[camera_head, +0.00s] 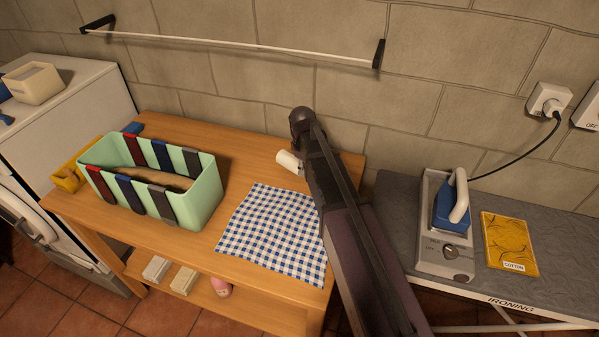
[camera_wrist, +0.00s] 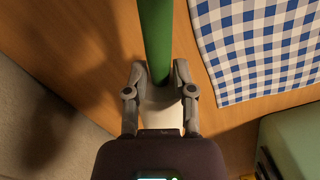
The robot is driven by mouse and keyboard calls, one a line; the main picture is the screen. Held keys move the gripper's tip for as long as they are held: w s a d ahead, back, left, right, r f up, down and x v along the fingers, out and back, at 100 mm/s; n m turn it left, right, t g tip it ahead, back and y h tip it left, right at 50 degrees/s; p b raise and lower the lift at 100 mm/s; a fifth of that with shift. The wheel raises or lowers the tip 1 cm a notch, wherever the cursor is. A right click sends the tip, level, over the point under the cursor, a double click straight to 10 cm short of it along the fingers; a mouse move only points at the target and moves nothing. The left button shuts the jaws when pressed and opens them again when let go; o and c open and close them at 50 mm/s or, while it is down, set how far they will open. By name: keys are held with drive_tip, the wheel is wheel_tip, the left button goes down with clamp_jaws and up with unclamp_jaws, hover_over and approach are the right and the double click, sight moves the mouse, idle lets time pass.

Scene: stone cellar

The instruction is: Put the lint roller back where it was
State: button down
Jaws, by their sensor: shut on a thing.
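The lint roller has a green handle (camera_wrist: 156,38) and a white roll (camera_wrist: 160,112). In the wrist view both fingers of my gripper (camera_wrist: 160,74) are closed around it, near where handle meets roll. In the head view only its white roll (camera_head: 289,161) shows, sticking out left of my arm; the handle and my gripper's fingers are hidden behind the arm. The roller is over the back right of the wooden table (camera_head: 255,150), behind the checked cloth. I cannot tell whether it touches the tabletop.
A blue-and-white checked cloth (camera_head: 272,232) lies in front of the roller. A mint-green bin (camera_head: 205,205) with coloured clips stands left. The stone wall (camera_head: 230,75) is close behind. An ironing board (camera_head: 385,215) with iron (camera_head: 447,208) and yellow packet (camera_head: 510,242) is right.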

drive_tip(key=shift+w+a+f, duration=0.1)
drive_tip(key=shift+w+a, duration=0.15)
drive_tip(key=shift+w, duration=0.55)
drive_tip(key=shift+w+a, duration=0.1)
drive_tip(key=shift+w, duration=0.2)
drive_tip(key=shift+w+a+f+b, duration=0.1)
drive_tip(key=shift+w+f+b, duration=0.25)
drive_tip(key=shift+f+b, duration=1.5)
drive_tip(key=shift+b, duration=0.05)
drive_tip(key=shift+f, duration=0.15)
drive_tip(key=shift+c, duration=2.2)
unclamp_jaws()
drive_tip(key=shift+r, duration=0.2)
